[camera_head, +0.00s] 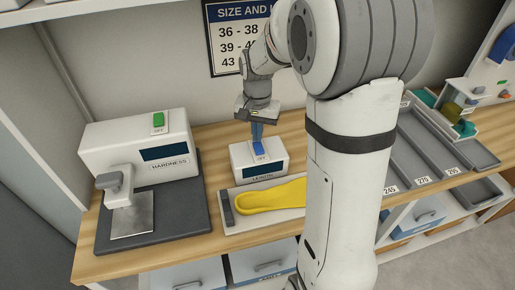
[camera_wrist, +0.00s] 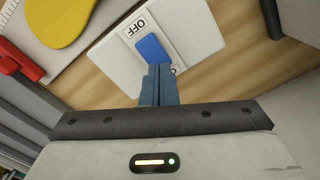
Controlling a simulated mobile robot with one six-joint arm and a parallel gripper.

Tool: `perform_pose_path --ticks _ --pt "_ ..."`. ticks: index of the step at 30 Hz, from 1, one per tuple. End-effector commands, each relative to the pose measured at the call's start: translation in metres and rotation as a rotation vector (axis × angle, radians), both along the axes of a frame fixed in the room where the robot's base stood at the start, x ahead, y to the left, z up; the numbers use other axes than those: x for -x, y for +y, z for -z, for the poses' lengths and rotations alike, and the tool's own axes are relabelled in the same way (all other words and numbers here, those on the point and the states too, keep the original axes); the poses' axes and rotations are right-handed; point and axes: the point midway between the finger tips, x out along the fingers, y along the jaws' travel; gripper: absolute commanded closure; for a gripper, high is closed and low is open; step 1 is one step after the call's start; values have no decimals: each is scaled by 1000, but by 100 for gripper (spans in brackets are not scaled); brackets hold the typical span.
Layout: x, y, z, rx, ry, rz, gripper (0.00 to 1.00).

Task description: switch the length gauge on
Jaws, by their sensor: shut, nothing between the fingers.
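The length gauge (camera_head: 258,168) is a white box on the wooden bench, with a dark display on its front. Its blue switch (camera_wrist: 152,50) is on the top face, with an OFF label (camera_wrist: 138,27) at one end; the label at the other end is mostly hidden by my fingers. My gripper (camera_head: 257,132) points down just above the switch, its blue fingers closed together and empty. In the wrist view the fingertips (camera_wrist: 158,72) overlap the switch's near end; I cannot tell whether they touch it. A yellow insole (camera_head: 270,196) lies on the gauge's grey plate in front.
The hardness tester (camera_head: 135,143), with a green switch, stands at left on a dark base. Grey trays with size labels (camera_head: 423,181) lie at right. My arm hides the bench's middle right. A size chart (camera_head: 235,40) hangs behind.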

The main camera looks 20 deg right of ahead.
Motion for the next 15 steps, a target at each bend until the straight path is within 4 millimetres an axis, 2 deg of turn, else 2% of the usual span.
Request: perform_pose_path --ticks 15 --pt "0 0 9 0 0 1 100"
